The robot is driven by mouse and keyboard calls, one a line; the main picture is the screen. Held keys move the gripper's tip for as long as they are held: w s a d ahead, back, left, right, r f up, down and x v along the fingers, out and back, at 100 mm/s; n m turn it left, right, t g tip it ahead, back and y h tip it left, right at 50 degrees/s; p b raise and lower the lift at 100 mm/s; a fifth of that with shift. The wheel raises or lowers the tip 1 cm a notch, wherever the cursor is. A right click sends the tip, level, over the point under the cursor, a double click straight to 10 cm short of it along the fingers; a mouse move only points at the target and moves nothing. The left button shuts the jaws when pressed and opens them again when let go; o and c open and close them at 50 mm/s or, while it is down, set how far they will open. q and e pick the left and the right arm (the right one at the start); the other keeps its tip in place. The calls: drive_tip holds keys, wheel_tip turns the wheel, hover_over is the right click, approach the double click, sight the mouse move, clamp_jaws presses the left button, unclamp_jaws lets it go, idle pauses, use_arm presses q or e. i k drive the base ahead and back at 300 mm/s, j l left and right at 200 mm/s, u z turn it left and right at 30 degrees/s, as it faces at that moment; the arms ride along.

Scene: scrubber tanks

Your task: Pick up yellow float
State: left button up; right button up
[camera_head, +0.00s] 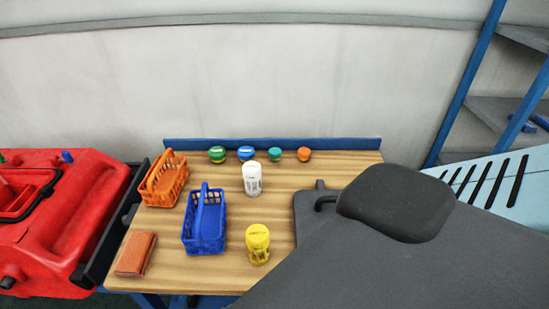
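The yellow float (258,244) stands upright on the wooden table (222,270), near its front edge. It has a solid yellow cap over a see-through, cage-like lower part. It stands to the right of the blue basket (204,232), with a small gap between them. A similar white float (252,179) stands farther back. Neither of my grippers shows in the head view, and nothing is seen touching the yellow float.
An orange basket (164,182) and an orange-brown pad (136,254) are on the left. Several coloured caps, including a green one (217,154), line the back. A red machine (60,220) stands left. A large dark grey shape (400,265) covers the lower right.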

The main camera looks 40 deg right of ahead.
sight(256, 236)
drive_tip(key=z, duration=0.5)
drive_tip(key=i+j+z, duration=0.1)
drive_tip(key=z, duration=0.35)
drive_tip(key=i+j+z, duration=0.1)
drive_tip(key=z, duration=0.4)
